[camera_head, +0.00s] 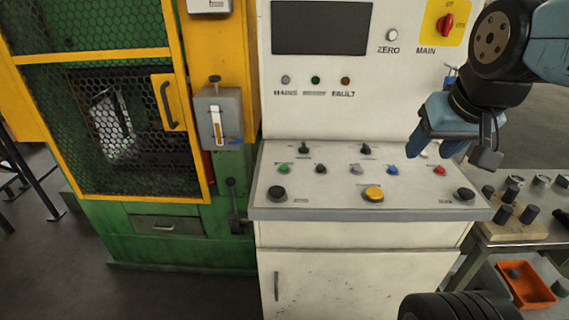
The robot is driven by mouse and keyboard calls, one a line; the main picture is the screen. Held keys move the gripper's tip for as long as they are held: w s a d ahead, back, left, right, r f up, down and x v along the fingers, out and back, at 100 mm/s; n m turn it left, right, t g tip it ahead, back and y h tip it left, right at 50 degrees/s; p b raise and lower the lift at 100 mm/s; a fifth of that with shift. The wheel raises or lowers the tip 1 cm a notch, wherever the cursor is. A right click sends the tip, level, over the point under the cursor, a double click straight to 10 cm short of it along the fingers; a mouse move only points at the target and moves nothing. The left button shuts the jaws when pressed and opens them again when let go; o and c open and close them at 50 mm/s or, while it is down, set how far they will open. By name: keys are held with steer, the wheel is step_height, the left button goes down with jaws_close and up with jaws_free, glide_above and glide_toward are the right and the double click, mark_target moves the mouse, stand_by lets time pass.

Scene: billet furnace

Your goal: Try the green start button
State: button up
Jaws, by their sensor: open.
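The green start button (284,168) is a small round button on the left of the sloped console panel (330,192), in the row behind a black knob. My gripper (437,150) hangs from the upper right over the right part of the panel, with its blue fingers pointing down. It is apart from the green button, well to its right, and holds nothing that I can see. It covers part of the panel's back right area.
Black (320,168), blue (393,170) and red (440,170) buttons and a large yellow one (372,194) share the panel. Two black switches stand behind them. A yellow-framed mesh door (135,130) is at left. A table (520,225) with dark cylinders stands at right.

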jaws_close()
stand_by(1.4)
